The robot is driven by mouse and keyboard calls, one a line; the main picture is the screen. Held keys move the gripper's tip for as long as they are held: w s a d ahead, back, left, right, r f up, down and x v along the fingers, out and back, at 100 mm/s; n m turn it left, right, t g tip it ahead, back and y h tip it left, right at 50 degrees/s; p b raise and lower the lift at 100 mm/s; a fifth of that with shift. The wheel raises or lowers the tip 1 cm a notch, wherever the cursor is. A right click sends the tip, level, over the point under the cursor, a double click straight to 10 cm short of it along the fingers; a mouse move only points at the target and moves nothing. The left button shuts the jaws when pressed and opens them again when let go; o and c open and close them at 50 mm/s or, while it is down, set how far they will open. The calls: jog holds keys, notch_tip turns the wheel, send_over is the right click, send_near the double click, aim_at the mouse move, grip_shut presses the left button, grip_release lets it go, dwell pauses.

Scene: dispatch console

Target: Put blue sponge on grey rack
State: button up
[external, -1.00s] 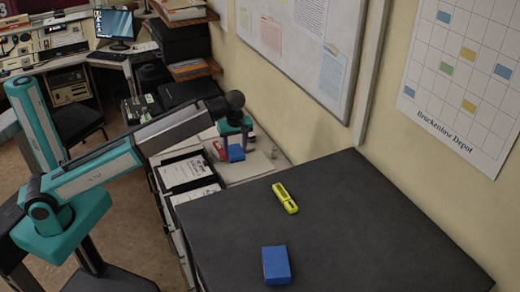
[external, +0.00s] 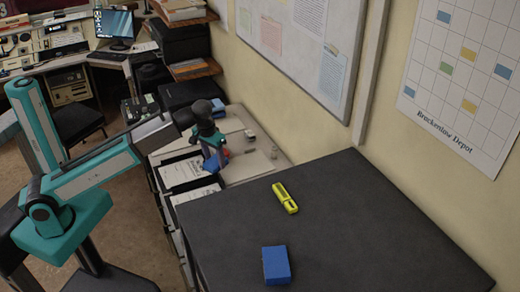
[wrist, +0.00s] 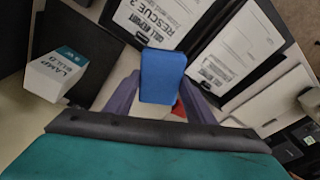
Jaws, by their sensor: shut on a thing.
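My gripper (external: 212,158) is shut on a blue sponge (wrist: 163,76), a plain blue block that sits between the two purple-grey fingers in the wrist view. In the external view the gripper is over the pale counter (external: 262,158), near the black trays with papers. The held sponge is small and partly hidden by the gripper there. A second blue block (external: 276,265) lies on the dark tabletop, apart from the gripper. I cannot tell which thing is the grey rack.
Black trays with printed sheets (external: 186,172) lie left of the gripper. A lamp bulb box (wrist: 60,75) stands on the counter. A red thing (wrist: 179,109) shows behind the sponge. A yellow tool (external: 285,198) lies on the dark tabletop (external: 370,220), which is otherwise largely clear.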

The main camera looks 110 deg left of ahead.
jog(key=m, duration=0.1)
jog(key=d+m, duration=0.1)
jog(key=m, duration=0.1)
jog(key=shift+s+d+f+m, duration=0.15)
jog(key=shift+s+f+m, duration=0.1)
jog(key=shift+s+m, duration=0.15)
jog(key=shift+w+m+t+h, duration=0.1)
jog(key=shift+m+t+h, duration=0.25)
jog(key=shift+m, duration=1.05)
jog(key=shift+n, duration=0.4)
